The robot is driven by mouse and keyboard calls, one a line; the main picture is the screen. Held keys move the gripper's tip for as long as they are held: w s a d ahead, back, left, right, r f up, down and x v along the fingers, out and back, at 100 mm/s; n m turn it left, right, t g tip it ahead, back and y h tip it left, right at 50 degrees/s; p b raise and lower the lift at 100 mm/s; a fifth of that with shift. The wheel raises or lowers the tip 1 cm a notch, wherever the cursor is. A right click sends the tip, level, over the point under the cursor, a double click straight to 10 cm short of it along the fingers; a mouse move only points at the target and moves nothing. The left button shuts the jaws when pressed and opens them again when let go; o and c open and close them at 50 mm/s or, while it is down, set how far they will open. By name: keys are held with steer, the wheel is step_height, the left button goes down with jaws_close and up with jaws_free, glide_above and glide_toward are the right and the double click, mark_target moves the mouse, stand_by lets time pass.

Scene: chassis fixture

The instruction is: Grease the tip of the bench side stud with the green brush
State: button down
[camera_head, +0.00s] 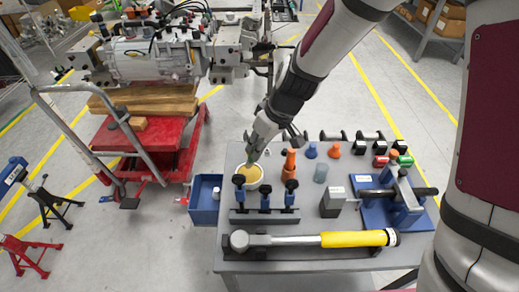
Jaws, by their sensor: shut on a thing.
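My gripper (257,143) is at the back left of the grey bench, pointing down. It is shut on the green brush (250,152), a small grey-green shape that hangs over a round tub of yellow grease (248,178). The brush's lower end is at or above the tub; I cannot tell whether it touches the grease. The chassis fixture (150,60) stands at the upper left, with grey blocks (228,58) at its end nearest the bench. The bench side stud is too small to make out there.
A red lift cart (150,160) stands beyond.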

steer(key=shift+r+p, duration=1.05)
steer(key=shift+r, duration=0.9)
